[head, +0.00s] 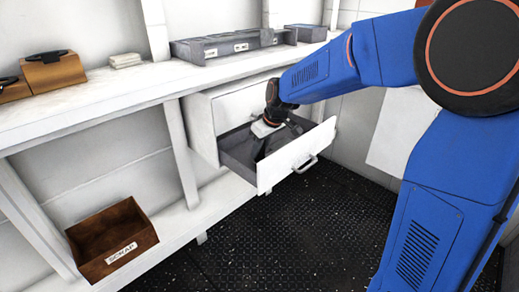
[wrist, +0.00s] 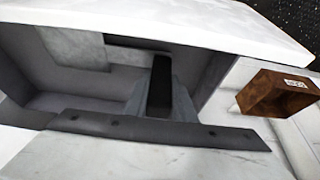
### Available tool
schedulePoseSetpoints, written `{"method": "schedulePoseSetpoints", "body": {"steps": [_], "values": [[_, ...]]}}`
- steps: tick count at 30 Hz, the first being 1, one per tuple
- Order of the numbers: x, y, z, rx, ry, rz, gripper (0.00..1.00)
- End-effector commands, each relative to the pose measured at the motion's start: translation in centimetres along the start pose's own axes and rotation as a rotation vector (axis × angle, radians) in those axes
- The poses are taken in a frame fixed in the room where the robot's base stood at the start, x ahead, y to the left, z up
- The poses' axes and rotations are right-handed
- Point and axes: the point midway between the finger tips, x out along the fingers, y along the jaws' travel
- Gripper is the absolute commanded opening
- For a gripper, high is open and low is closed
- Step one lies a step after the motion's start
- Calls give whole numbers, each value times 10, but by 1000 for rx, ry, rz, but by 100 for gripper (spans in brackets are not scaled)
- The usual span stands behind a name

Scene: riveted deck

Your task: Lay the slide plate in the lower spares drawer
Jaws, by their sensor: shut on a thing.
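The lower drawer (head: 287,165) of the white drawer unit is pulled out. Its grey inside (wrist: 65,80) fills much of the wrist view. My gripper (head: 262,150) reaches down into it, near its middle, with its fingers below the drawer's rim. In the wrist view a dark finger (wrist: 160,88) points into the drawer. A flat light grey piece (wrist: 75,47), which looks like the slide plate, shows left of the fingertip. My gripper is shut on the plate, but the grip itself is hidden. I cannot tell whether the plate touches the drawer floor.
The closed upper drawer (head: 245,103) sits just above, under the white bench top (head: 110,95). A brown scrap bin (head: 112,238) stands on the lower shelf at left. Grey trays (head: 222,46), brown boxes (head: 52,71) and a pale stack (head: 125,60) are on the bench. The dark deck in front is clear.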

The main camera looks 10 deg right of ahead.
Motion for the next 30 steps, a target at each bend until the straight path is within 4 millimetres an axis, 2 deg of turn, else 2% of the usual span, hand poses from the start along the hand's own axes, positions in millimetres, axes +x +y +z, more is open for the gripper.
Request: {"method": "schedulePoseSetpoints", "body": {"steps": [17, 18, 21, 30], "values": [[8, 0, 3, 0, 1, 0, 0], [9, 0, 3, 0, 1, 0, 26], [9, 0, 3, 0, 1, 0, 45], [8, 0, 4, 0, 0, 0, 45]]}}
